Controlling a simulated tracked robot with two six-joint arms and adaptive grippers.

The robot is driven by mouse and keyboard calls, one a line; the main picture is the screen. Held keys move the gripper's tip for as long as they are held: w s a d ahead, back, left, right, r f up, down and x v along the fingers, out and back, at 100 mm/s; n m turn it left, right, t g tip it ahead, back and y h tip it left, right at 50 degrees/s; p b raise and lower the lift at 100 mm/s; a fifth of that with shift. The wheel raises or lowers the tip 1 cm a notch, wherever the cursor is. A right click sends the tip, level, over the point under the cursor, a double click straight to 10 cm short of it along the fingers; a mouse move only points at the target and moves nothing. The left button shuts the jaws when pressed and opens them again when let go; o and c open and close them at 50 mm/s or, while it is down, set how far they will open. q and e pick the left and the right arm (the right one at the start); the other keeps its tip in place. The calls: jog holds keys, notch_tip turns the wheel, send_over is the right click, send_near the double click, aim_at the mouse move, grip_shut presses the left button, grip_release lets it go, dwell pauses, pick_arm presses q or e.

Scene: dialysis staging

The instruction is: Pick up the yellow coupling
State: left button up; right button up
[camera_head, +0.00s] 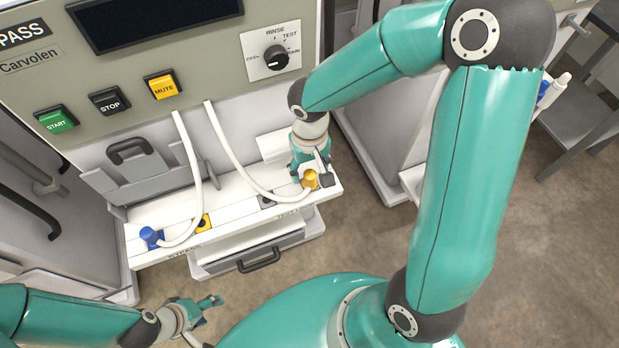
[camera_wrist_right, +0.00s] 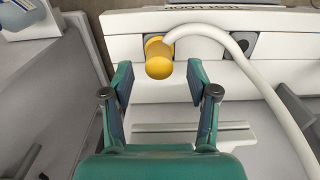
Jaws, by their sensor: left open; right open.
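The yellow coupling (camera_head: 310,179) is on the right end of the white shelf, joined to a white hose. In the right wrist view the yellow coupling (camera_wrist_right: 158,58) sits between and just beyond the fingertips. My right gripper (camera_head: 312,172) is open around or just short of it; its two fingers (camera_wrist_right: 158,80) stand apart on either side, with no clear contact. My left gripper (camera_head: 207,308) is open and empty at the lower left, away from the shelf. The blue coupling (camera_head: 150,236) with another white hose is at the shelf's left end.
A yellow-marked socket (camera_head: 203,222) and a grey socket (camera_head: 266,201) lie along the white shelf (camera_head: 232,215). The machine panel (camera_head: 200,60) with buttons and a dial rises behind. A drawer with a handle (camera_head: 258,260) is below. The white hose (camera_wrist_right: 245,65) arcs close to my right gripper.

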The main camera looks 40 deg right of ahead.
notch_tip(320, 180, down, 3)
jog(key=shift+r, duration=0.2)
grip_shut()
jog(key=shift+r, duration=0.2)
